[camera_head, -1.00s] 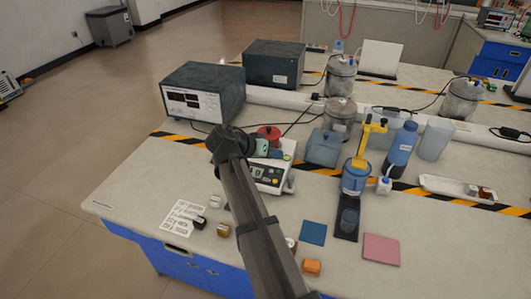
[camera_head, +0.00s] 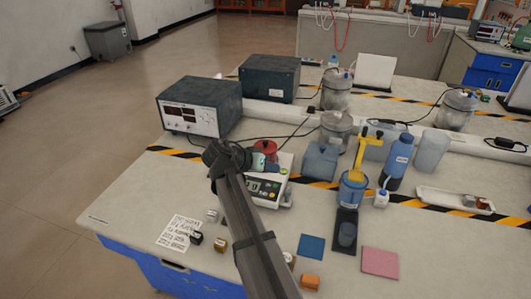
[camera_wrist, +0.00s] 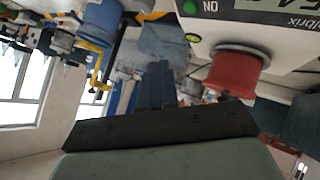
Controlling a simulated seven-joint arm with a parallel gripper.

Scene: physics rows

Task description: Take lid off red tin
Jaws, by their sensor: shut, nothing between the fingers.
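The red tin (camera_head: 269,148) stands on a white balance (camera_head: 268,187), just beyond the end of my arm. It also shows in the wrist view (camera_wrist: 234,72), which looks upside down, with the balance above it. A wider rim meets the balance side and a small knob-like end points away from it. I cannot clearly make out the seam of the lid. My gripper (camera_wrist: 157,80) is shut and empty, its fingers to the left of the tin in the wrist view and apart from it in the picture. In the head view my arm hides the fingertips.
A power supply (camera_head: 201,107) stands left of the balance. A blue container (camera_head: 320,161), a blue cup with a yellow clamp (camera_head: 352,188) and a blue bottle (camera_head: 398,156) stand to the right. Small blocks and a printed sheet (camera_head: 180,233) lie near the front edge.

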